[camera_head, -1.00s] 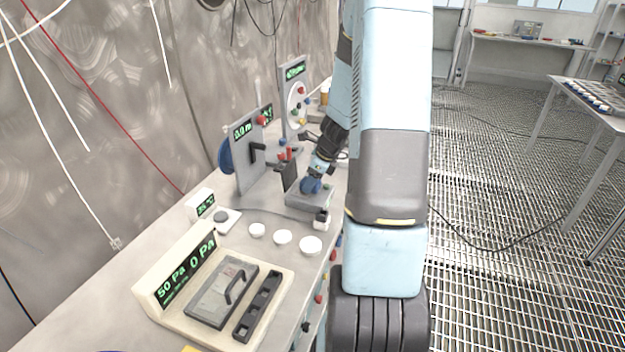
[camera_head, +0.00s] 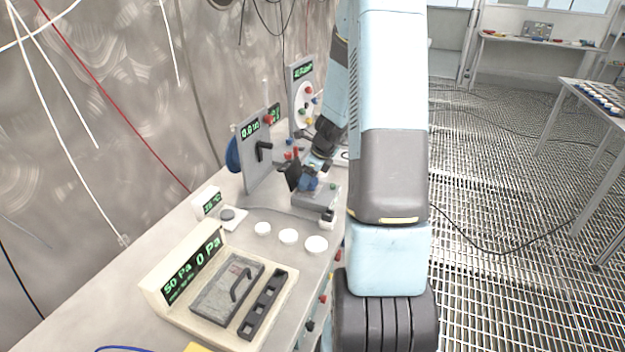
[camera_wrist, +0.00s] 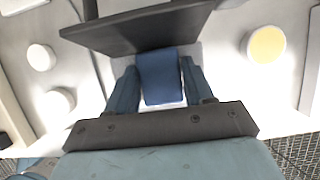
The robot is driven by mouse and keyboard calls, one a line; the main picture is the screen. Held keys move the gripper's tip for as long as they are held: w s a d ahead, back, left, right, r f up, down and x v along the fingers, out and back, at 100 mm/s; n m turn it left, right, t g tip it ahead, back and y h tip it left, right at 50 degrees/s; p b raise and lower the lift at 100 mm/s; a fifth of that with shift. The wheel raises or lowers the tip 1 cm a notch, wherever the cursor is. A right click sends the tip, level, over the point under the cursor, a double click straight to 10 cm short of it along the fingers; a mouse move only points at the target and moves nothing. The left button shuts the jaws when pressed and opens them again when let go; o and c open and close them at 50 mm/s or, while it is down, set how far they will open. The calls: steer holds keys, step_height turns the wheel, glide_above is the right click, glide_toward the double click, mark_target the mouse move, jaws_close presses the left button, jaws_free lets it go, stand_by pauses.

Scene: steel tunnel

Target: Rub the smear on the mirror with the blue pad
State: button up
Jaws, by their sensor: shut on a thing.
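The blue pad (camera_wrist: 161,78) sits between the two fingers of my gripper (camera_wrist: 159,66) in the wrist view. My gripper is shut on it. In the head view my gripper (camera_head: 312,176) is low over the bench, and the pad shows there only as a small blue patch. A dark upright plate, which may be the mirror (camera_head: 289,176), stands just left of my gripper. In the wrist view this dark plate (camera_wrist: 135,30) spans the area ahead of the pad's far end. I cannot tell whether pad and plate touch. No smear can be made out.
A grey box (camera_head: 316,199) lies under my gripper. A grey panel with a black handle (camera_head: 257,165) stands behind. Several white round discs (camera_head: 289,236) and a pressure display unit (camera_head: 184,273) are in front. The grated floor (camera_head: 500,220) at right is open.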

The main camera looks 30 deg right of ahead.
mark_target(315, 185)
steer(key=shift+w+a+r, duration=0.15)
steer(key=shift+w, duration=0.05)
steer(key=shift+c, duration=0.6)
steer(key=shift+s+d, duration=0.65)
steer(key=shift+s, duration=0.15)
steer(key=shift+s+d, duration=0.6)
steer(key=shift+s, duration=0.2)
steer(key=shift+s+a+f, duration=0.2)
steer(key=shift+s+a, duration=0.1)
steer(key=shift+w+a+r, duration=0.1)
steer(key=shift+w+a, duration=0.55)
steer(key=shift+w, duration=0.15)
steer(key=shift+w+a+r, duration=0.1)
steer(key=shift+w+a, duration=0.5)
steer(key=shift+w, duration=0.2)
steer(key=shift+s+d, duration=0.65)
steer(key=shift+s, duration=0.15)
steer(key=shift+s+d, duration=0.6)
steer(key=shift+s, duration=0.2)
steer(key=shift+r, duration=2.95)
